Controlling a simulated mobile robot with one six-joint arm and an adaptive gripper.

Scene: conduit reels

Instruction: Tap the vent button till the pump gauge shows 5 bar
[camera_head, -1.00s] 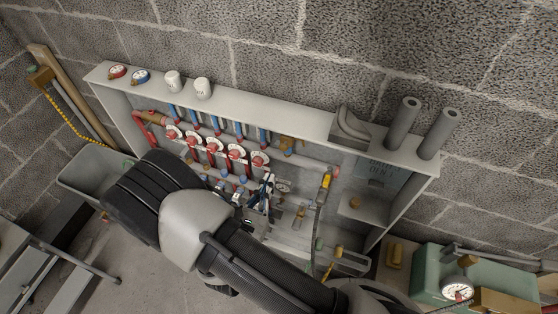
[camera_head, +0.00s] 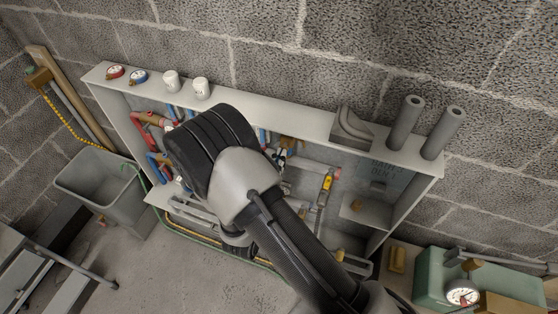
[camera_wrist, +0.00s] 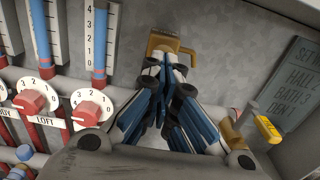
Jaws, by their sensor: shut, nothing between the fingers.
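The pump gauge (camera_head: 461,293) is a white dial on a green box at the bottom right of the head view. Its needle is too small to read as a number. A brass fitting (camera_wrist: 171,44) sits at the end of the upper manifold pipe; I cannot tell for sure that it carries the vent button. My gripper (camera_wrist: 166,66) is shut and empty, its tips in front of or against the fitting's lower edge; contact is unclear. In the head view my gripper (camera_head: 283,156) is at the manifold's upper right, partly hidden by my arm.
Red dial knobs (camera_wrist: 88,113) and blue-filled flow tubes (camera_wrist: 100,40) stand left of the gripper. A yellow-handled valve (camera_wrist: 267,129) and a lettered plate (camera_wrist: 293,80) are on the right. The pale cabinet frame (camera_head: 300,121) surrounds the manifold.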

